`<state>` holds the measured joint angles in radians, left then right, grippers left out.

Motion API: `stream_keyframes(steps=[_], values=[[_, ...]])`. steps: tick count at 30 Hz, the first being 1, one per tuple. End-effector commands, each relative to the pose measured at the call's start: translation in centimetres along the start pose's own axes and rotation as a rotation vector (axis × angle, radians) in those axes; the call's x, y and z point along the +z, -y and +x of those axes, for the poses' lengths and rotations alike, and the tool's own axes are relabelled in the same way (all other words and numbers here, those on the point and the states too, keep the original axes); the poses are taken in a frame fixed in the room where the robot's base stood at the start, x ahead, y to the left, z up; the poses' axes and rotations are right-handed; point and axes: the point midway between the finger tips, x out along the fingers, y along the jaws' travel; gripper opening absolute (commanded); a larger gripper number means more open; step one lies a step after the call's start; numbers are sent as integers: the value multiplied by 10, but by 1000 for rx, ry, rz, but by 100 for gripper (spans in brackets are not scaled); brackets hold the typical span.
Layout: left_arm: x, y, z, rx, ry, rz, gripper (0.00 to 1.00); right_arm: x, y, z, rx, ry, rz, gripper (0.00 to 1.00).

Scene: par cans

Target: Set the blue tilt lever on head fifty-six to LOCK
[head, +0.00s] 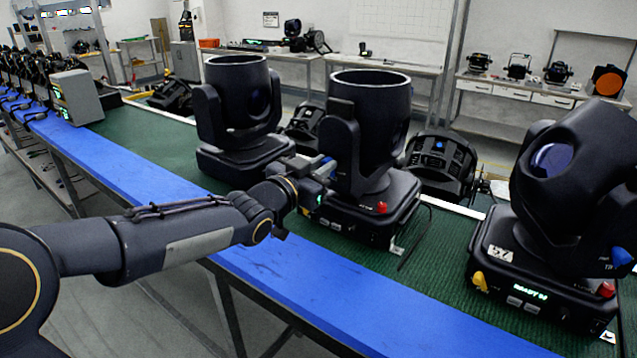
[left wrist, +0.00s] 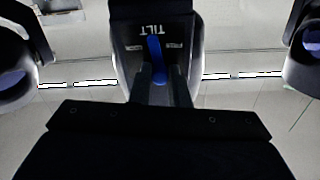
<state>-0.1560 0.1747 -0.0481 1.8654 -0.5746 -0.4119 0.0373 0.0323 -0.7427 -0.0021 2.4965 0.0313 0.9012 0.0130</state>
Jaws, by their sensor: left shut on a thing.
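The middle moving head (head: 366,125) stands on the green bench mat, its lamp barrel pointing up. Its number plate is hidden behind my left arm, so I cannot read it. My left gripper (head: 322,170) reaches the left side of its yoke. In the left wrist view, the blue tilt lever (left wrist: 155,55) stands under the upside-down word TILT, between two small labels too blurred to read. The fingers of my left gripper (left wrist: 164,88) are closed around the lever's lower part. The lever looks nearly straight, roughly between the labels. My right gripper is out of view.
Head 57 (head: 570,190) stands at the right, tilted, with its own blue lever (head: 621,258). Another head (head: 240,115) stands at the left with its barrel up. A blue strip (head: 300,300) edges the bench. More fixtures stand on benches behind.

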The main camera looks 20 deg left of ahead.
Motion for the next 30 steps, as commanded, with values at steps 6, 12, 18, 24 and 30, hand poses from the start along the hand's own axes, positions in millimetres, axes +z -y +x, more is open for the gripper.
stream_keyframes(steps=[6,12,18,24,30], values=[[6,-8,0,0,-4,207,0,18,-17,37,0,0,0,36],[5,-14,0,0,-2,385,0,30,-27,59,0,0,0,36],[4,-18,0,1,-1,532,0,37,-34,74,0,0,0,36],[3,-20,0,1,1,633,0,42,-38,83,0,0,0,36],[2,-22,0,2,2,687,0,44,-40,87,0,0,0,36]])
